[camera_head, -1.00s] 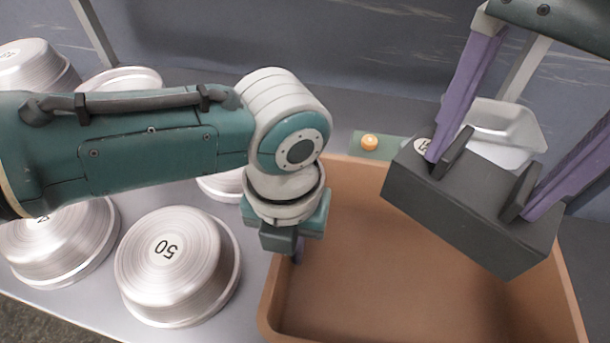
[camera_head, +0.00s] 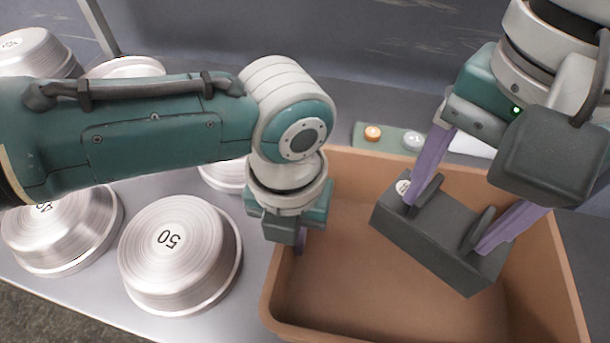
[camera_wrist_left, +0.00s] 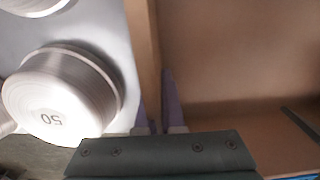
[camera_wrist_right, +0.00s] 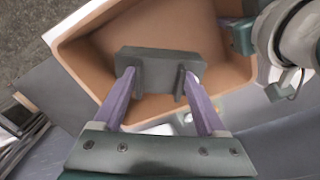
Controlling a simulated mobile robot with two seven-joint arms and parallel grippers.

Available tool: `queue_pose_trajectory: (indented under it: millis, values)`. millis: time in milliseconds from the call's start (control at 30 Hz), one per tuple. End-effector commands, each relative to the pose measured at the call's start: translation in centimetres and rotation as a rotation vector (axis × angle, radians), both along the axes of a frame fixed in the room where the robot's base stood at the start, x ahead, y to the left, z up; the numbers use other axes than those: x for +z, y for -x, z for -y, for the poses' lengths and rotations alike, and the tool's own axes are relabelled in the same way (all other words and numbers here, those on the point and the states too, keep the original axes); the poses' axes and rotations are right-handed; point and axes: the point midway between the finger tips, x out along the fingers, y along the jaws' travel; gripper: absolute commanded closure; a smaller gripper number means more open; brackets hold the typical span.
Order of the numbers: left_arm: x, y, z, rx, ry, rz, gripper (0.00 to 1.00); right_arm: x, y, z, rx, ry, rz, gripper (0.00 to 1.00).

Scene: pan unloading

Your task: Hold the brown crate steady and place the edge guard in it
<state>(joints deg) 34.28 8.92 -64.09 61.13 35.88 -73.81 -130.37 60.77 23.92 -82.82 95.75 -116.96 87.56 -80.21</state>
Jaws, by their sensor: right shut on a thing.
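The brown crate (camera_head: 345,322) is open-topped and stands at the right of the grey surface. My left gripper (camera_head: 299,240) reaches down at its left wall. In the left wrist view its two purple fingers (camera_wrist_left: 157,105) sit close together, one on each side of the crate's wall (camera_wrist_left: 144,45). The edge guard, a dark grey block with two upright tabs (camera_head: 430,236), is held between the purple fingers of my right gripper (camera_head: 448,222). It is tilted over the crate's opening; its gap to the floor is unclear. The right wrist view also shows the guard (camera_wrist_right: 158,65) between the fingers.
Several upturned silver pans, one marked 50 (camera_head: 180,255), stand left of the crate. A green strip with an orange button (camera_head: 373,133) lies behind it. A grey wall (camera_head: 340,50) rises at the back.

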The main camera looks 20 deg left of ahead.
Motion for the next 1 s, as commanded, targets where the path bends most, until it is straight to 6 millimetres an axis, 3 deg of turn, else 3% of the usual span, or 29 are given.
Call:
queue_pose_trajectory:
  millis: [400,700,733,933,1000]
  values:
    - [0.0,0.0,0.0,0.0,-0.001,0.0,1.0,-2.7,0.0,0.0,0.001,0.0,-0.001,0.84]
    - [0.0,0.0,0.0,0.0,-0.001,0.0,1.0,-2.9,0.0,0.0,0.001,0.0,0.0,0.84]
    - [0.0,0.0,0.0,0.0,-0.001,0.0,1.0,-2.9,0.0,0.0,0.001,0.0,0.0,0.25]
    - [0.0,0.0,0.0,0.0,-0.001,0.0,1.0,-2.8,0.0,0.0,0.001,0.0,0.0,0.02]
    - [0.0,0.0,0.0,0.0,-0.001,0.0,1.0,-2.8,0.0,0.0,0.001,0.0,0.0,0.0]
